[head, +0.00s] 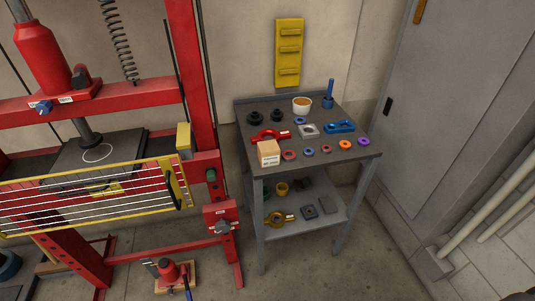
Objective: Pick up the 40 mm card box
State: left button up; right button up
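The card box (268,153) is a small tan box with a white printed label on its front. It stands at the front left corner of the grey metal table's top (335,168), close to the left edge. A red clamp-like part (270,135) lies just behind it, and a small reddish ring (289,155) lies to its right. The label's print is too small to read for a size. Neither of my grippers can be made out in the head view.
A red press frame (188,75) with a yellow-edged guard (95,198) stands left of the table. Rings, a blue clamp (340,127) and a white cup (302,105) crowd the top. The lower shelf (335,220) holds parts. A grey cabinet (440,110) stands right.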

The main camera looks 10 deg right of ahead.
aim_at(269, 152)
jog(key=z, duration=0.1)
jog(key=k, duration=0.9)
jog(key=z, duration=1.15)
jog(key=i, duration=1)
